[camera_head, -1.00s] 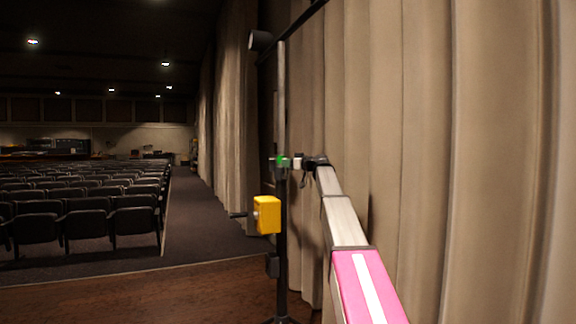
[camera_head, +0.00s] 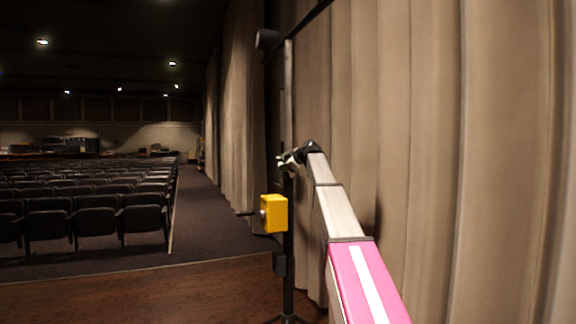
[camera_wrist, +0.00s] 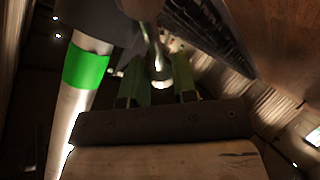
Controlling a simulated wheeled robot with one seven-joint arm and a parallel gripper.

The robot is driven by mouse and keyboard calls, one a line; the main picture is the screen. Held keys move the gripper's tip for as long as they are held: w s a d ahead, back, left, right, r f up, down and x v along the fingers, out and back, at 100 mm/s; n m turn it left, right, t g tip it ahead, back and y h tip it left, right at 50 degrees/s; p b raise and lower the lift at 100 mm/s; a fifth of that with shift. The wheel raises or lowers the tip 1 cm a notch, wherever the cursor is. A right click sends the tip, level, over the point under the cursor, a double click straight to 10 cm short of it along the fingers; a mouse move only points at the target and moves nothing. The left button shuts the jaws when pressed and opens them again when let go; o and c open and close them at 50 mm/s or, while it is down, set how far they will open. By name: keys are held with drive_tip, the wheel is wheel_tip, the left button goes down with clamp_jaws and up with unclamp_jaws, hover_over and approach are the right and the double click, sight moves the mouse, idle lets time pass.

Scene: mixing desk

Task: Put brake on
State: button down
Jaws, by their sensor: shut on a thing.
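A tall stand (camera_head: 289,210) rises in front of the curtain, dark below with a lighter upper tube. A yellow box (camera_head: 273,213) with a dark crank handle is fixed to it below my gripper. My gripper (camera_head: 288,160) is at the stand's middle height, close against it. In the wrist view my gripper (camera_wrist: 159,88) has two greenish fingers with a shiny metal piece (camera_wrist: 158,62) between them, and it is shut on that piece. A metal tube with a green band (camera_wrist: 86,68) stands to the left of the fingers. Which part is the brake, I cannot tell.
A pale curtain (camera_head: 430,120) hangs close behind and right of my arm. A dark bar (camera_head: 300,28) slants across the stand's top. Rows of seats (camera_head: 90,205) lie far left. The wooden floor (camera_head: 150,290) is clear left of the stand.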

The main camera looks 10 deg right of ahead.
drive_tip(key=shift+s+a+f+n+h, duration=0.15)
drive_tip(key=shift+a+f+n+h, duration=0.35)
drive_tip(key=shift+f+n+h, duration=0.4)
drive_tip(key=shift+s+a+f+n+h, duration=0.1)
drive_tip(key=shift+a+f+n+h, duration=0.45)
drive_tip(key=shift+n+h, duration=0.5)
drive_tip(key=shift+d+f, duration=0.1)
drive_tip(key=c, duration=0.9)
unclamp_jaws()
drive_tip(key=shift+c, duration=0.2)
drive_tip(key=v, duration=1)
drive_tip(key=shift+s, duration=0.4)
